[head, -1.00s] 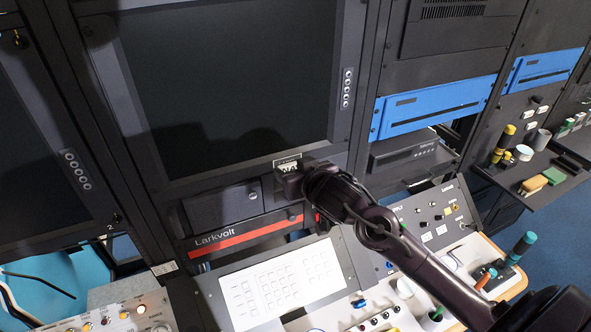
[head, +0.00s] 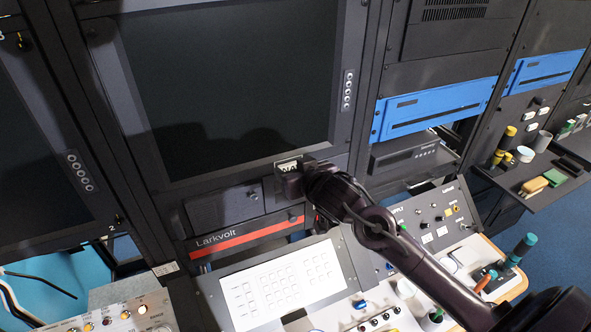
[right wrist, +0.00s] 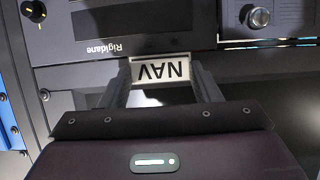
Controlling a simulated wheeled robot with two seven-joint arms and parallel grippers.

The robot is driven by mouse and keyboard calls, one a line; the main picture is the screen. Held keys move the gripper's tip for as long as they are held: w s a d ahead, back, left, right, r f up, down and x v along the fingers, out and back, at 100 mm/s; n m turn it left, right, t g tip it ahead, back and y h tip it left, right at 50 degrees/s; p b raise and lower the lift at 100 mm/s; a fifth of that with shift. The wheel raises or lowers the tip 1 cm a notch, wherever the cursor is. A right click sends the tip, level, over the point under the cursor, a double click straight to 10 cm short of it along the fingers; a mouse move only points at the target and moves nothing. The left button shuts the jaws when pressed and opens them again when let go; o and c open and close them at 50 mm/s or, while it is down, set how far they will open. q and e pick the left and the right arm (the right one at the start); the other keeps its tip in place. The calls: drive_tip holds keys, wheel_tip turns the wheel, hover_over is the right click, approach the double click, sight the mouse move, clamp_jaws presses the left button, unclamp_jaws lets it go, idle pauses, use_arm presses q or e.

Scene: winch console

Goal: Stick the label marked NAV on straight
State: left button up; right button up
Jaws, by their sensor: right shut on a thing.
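The NAV label (head: 289,167) is a small white plate with black letters. It is at the panel strip just below the big dark screen (head: 230,80). In the right wrist view the NAV label (right wrist: 162,69) reads upside down and looks about level, with a pale outline around it. My right gripper (head: 291,178) is shut on the label, one fingertip at each short end, as the right wrist view (right wrist: 161,80) shows. Whether the label's back touches the panel I cannot tell. My left gripper is not in view.
A drawer-like panel with a round knob (head: 254,196) and a red Larkvolt strip (head: 245,237) lie below. A white keypad panel (head: 283,283) slopes beneath my right arm. A shelf with small items (head: 535,185) stands at the right.

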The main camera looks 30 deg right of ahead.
drive_tip(key=shift+w, duration=0.3)
drive_tip(key=o, duration=1)
drive_tip(key=shift+w, duration=0.1)
drive_tip(key=shift+s+a, duration=0.15)
drive_tip(key=shift+s, duration=3.4)
